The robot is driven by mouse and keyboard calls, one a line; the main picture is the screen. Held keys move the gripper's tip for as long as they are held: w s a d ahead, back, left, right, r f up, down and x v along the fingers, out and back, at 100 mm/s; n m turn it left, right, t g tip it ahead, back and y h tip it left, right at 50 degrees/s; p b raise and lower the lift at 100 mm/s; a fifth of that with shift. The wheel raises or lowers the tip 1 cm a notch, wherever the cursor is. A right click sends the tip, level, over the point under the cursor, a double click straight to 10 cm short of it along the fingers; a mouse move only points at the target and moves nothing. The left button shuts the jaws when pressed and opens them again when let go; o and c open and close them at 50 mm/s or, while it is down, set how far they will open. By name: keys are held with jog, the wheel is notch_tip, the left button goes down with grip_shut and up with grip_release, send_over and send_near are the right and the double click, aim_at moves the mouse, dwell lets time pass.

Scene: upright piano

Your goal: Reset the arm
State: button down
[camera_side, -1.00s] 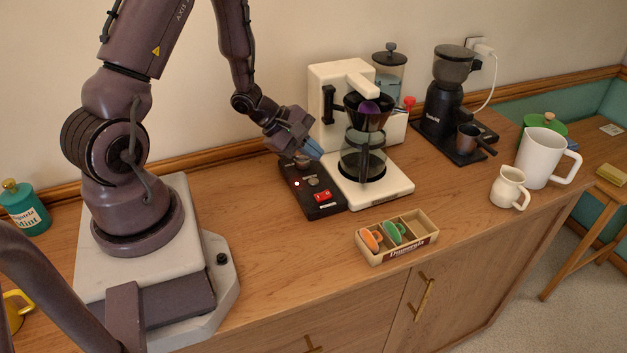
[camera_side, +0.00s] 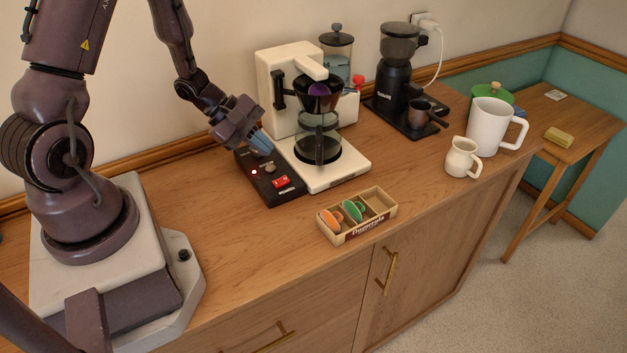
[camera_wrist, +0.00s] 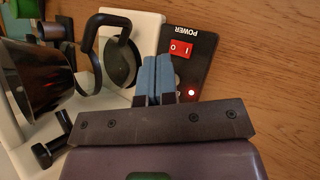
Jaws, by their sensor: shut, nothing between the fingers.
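My gripper (camera_side: 266,150) is shut and empty, with blue fingers pointing down over the far part of a black control panel (camera_side: 284,194). In the wrist view, the closed blue fingers (camera_wrist: 155,72) overlap the panel's edge beside the coffee maker; I cannot tell whether they touch the panel. The panel has a red power switch (camera_side: 281,181), which also shows in the wrist view (camera_wrist: 181,48). A small red light (camera_wrist: 191,92) is lit on it.
A white coffee maker (camera_side: 277,72) with a glass carafe (camera_side: 318,140) stands just right of my gripper.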

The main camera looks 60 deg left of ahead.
jog(key=s+d+r+m+y, duration=0.2)
jog(key=s+d+r+m, duration=0.3)
jog(key=r+m, duration=0.5)
jog(key=s+d+r+m+g+y, duration=0.1)
jog(key=s+d+r+m+y, duration=0.2)
jog(key=r+m, duration=0.7)
jog(key=s+d+r, duration=0.2)
jog(key=s+r, duration=0.1)
jog(key=r, duration=0.1)
jog(key=shift+d+r+m+y, duration=0.2)
jog(key=shift+d+m+y, duration=0.1)
jog(key=shift+d, duration=0.1)
